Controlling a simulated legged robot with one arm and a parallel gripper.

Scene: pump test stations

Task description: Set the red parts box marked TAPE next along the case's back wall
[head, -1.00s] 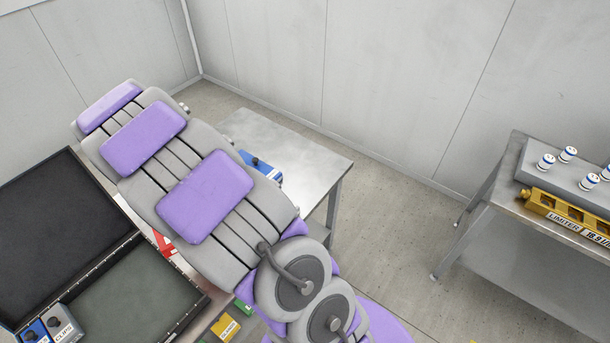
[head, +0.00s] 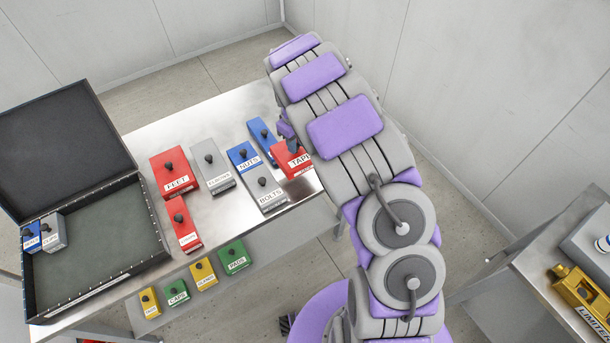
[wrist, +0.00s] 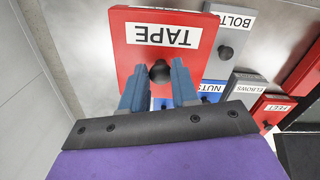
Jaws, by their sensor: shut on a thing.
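The red parts box marked TAPE (head: 295,162) is near the right end of the metal table in the head view, partly hidden by my arm. In the wrist view, the TAPE box (wrist: 135,55) shows upside down with its black knob. My gripper (wrist: 160,71) is shut on that knob, a finger on each side. I cannot tell whether the box touches the table. The open black case (head: 95,285) lies at the table's left end, lid raised at its back. A blue box (head: 31,237) and a grey box (head: 53,232) stand in its left end.
Close to TAPE are the NUTS box (head: 243,158), the BOLTS box (head: 263,188) and another blue box (head: 262,132). A grey box (head: 212,165) and red boxes, one marked FEET (head: 175,172), stand nearer the case. The case's middle and right are empty.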

